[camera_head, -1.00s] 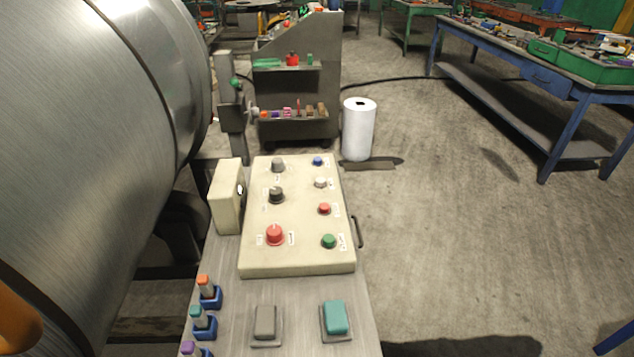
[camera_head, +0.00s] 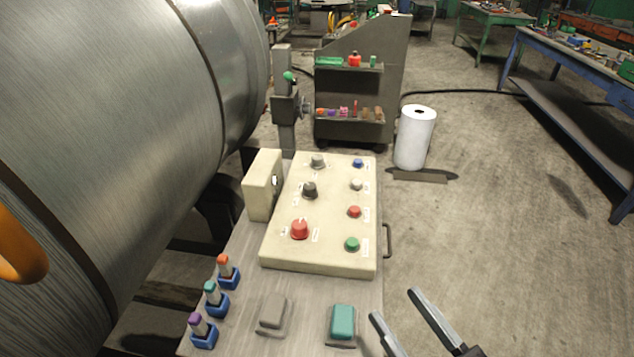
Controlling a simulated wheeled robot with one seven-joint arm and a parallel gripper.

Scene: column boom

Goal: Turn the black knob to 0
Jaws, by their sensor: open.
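The black knob (camera_head: 310,190) sits in the left column of the cream control panel (camera_head: 322,258), between a grey knob (camera_head: 318,161) above and a larger red knob (camera_head: 300,229) below. The small labels beside it are too small to read, so its setting cannot be told. My gripper (camera_head: 394,305) enters at the bottom right. Its two long grey fingers are apart with nothing between them. It is to the right of and nearer than the panel, well apart from the black knob.
The panel's right column holds blue, white, red and green buttons (camera_head: 352,244). In front are grey and teal (camera_head: 342,321) pedal-like blocks and several colour-topped switches (camera_head: 217,299). A box (camera_head: 263,185) stands left of the panel, beside a large metal cylinder (camera_head: 110,130). A handle (camera_head: 388,241) juts out right.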

